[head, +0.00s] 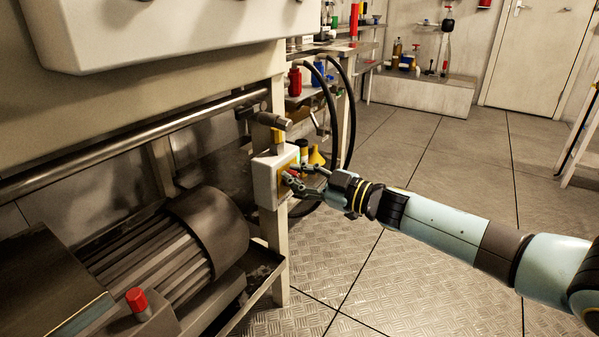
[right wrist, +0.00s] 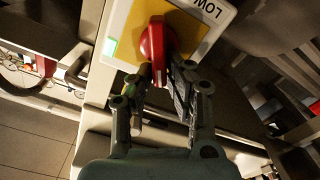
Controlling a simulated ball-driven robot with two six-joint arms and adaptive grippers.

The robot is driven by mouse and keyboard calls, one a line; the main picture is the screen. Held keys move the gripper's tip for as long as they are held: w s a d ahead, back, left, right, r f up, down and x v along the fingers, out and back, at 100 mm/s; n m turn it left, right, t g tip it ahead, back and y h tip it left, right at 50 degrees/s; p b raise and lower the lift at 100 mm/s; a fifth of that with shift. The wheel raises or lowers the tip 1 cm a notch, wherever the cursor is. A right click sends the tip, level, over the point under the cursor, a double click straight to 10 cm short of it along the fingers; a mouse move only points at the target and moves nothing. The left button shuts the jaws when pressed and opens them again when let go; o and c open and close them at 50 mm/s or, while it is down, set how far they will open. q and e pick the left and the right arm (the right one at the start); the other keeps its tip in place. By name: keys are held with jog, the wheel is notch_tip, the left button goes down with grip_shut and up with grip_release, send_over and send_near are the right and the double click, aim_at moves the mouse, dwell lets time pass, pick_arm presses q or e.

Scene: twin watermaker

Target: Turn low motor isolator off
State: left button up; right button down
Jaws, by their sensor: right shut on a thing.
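The low motor isolator is a white box (head: 266,183) on the frame post beside the motor. My right gripper (head: 298,180) reaches the box's front from the right. In the right wrist view the gripper (right wrist: 163,72) has its fingers at the near end of the red knob, shut on it. The fingers partly hide the plate. My left gripper is not in view.
The dark ribbed motor (head: 165,245) sits left of the box, with a red-capped part (head: 137,300) in front. Black hoses (head: 333,105) hang behind the box. A yellow funnel-shaped thing (head: 316,157) stands just behind the gripper. The floor (head: 400,280) to the right is clear.

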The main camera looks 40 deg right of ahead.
jog(key=n, duration=0.3)
jog(key=f+n, duration=0.1)
jog(key=shift+s+a+n, duration=0.2)
jog(key=shift+a+n, duration=0.1)
jog(key=shift+a, duration=0.05)
jog(key=shift+a+f+n+b, duration=0.15)
jog(key=shift+n+b, duration=0.1)
jog(key=shift+n, duration=0.25)
jog(key=shift+d+f+n+b, duration=0.1)
jog(key=shift+n+b, duration=0.15)
jog(key=shift+n, duration=0.25)
jog(key=n, duration=0.2)
jog(key=n+b, duration=0.1)
jog(key=shift+s+a+f+n, duration=0.1)
jog(key=shift+a+f+n, duration=0.1)
jog(key=shift+f+n, duration=0.2)
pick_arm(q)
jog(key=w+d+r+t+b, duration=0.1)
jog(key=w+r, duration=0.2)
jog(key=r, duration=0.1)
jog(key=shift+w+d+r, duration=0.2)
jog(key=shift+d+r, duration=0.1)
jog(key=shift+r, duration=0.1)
pick_arm(e)
jog(key=shift+f+n, duration=0.15)
jog(key=shift+n, duration=0.75)
jog(key=c, duration=1.3)
grip_release()
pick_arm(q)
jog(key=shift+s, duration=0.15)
